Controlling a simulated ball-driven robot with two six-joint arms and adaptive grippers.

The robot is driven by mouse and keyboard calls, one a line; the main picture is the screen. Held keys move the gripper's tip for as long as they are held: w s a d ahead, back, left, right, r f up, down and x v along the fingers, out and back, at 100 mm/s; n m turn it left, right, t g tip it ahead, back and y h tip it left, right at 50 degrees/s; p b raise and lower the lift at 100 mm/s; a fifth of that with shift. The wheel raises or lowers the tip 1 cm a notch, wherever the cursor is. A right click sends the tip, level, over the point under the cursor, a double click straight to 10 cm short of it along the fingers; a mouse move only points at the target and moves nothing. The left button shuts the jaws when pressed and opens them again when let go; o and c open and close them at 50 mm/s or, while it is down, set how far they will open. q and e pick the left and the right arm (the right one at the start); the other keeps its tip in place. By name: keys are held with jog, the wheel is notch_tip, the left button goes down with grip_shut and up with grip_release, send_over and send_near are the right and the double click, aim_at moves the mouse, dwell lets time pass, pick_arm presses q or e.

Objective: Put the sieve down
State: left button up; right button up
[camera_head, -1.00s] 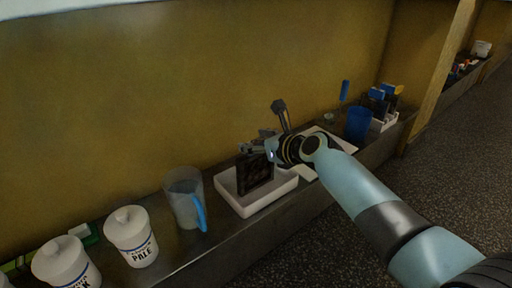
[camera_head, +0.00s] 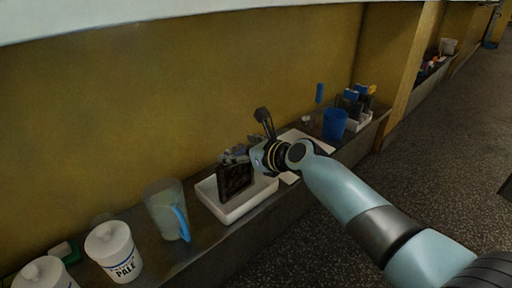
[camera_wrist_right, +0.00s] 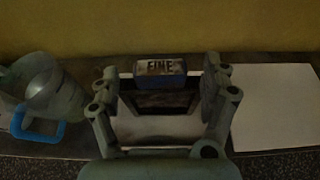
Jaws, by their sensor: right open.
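The sieve, a dark square frame (camera_head: 236,179), stands on edge in a shallow white tray (camera_head: 251,207). In the right wrist view the sieve (camera_wrist_right: 160,101) has a block labelled "FINE" (camera_wrist_right: 160,67) at its top. My right gripper (camera_head: 247,138) is just above and behind the sieve, with its fingers spread. In the wrist view the right gripper's fingers (camera_wrist_right: 160,80) stand to either side of the sieve, with visible gaps. The sieve's lower edge is partly hidden by the tray wall. My left gripper is not in view.
A clear jug with a blue handle (camera_head: 166,210) and white lidded "PALE" tub (camera_head: 113,252) stand left of the tray. A flat white sheet (camera_head: 318,143), a blue cup (camera_head: 335,124) and a rack of blue and yellow items (camera_head: 357,104) are to the right. A wall rises behind.

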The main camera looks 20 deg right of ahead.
jog(key=p+v, duration=0.4)
jog(key=v, duration=0.6)
jog(key=s+f+n+g+h, duration=0.1)
jog(key=s+f+n+g, duration=0.3)
jog(key=s+n, duration=0.5)
jog(key=s+f+n+g, duration=0.2)
jog(key=s+f+n, duration=0.4)
jog(key=s+n, duration=0.25)
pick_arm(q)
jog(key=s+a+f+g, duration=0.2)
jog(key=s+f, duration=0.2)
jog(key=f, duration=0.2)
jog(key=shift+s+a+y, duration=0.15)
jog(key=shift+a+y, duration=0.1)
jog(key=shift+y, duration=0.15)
pick_arm(e)
jog(key=s+d+f+n+g+h, duration=0.1)
jog(key=s+d+n+g+h, duration=0.1)
jog(key=s+n, duration=0.5)
jog(key=s+d+n+g+h, duration=0.2)
jog(key=s+n, duration=0.6)
jog(key=s, duration=0.4)
jog(key=shift+s+d+f+g, duration=0.15)
jog(key=shift+d+f+g, duration=0.25)
jog(key=shift+d+g, duration=0.45)
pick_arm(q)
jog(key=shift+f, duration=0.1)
pick_arm(e)
jog(key=shift+a, duration=0.1)
